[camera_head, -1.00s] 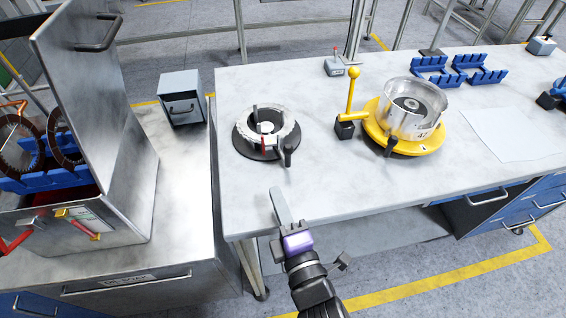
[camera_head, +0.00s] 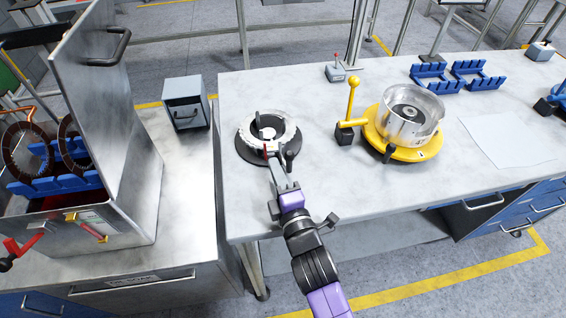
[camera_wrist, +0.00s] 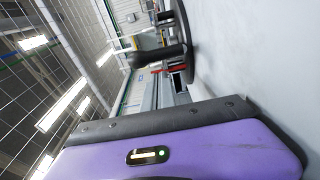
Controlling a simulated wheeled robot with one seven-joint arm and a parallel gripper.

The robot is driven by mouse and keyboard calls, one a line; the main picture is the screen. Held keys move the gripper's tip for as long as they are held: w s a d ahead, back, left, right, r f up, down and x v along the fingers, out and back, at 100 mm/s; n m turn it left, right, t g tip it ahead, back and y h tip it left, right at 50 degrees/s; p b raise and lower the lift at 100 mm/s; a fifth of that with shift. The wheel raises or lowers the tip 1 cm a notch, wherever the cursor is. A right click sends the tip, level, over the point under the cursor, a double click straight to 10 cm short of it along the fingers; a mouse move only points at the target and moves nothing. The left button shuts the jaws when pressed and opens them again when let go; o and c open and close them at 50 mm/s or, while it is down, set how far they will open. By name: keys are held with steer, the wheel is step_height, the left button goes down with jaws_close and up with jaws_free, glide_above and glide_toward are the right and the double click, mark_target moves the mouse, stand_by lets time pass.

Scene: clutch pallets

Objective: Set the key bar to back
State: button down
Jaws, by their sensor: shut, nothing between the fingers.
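A round fixture with a dark base (camera_head: 246,151) and a silver ring (camera_head: 246,127) sits on the left part of the white bench. A short black lever (camera_head: 291,147) stands at its front right, beside a small red piece (camera_head: 267,151). I cannot tell for sure which part is the key bar. My gripper (camera_head: 272,160) is shut and empty, its tips at the front of the fixture, close to the red piece and left of the lever. In the wrist view the lever (camera_wrist: 160,54) shows beyond my fingers (camera_wrist: 165,95); whether they touch anything is unclear.
A yellow turntable (camera_head: 430,152) with a silver drum (camera_head: 410,115) and a yellow-knobbed lever (camera_head: 352,95) stands to the right. Blue cradles (camera_head: 470,78) lie farther back. A metal box with an upright lid (camera_head: 105,90) stands left. The bench front is clear.

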steer(key=shift+d, duration=0.8)
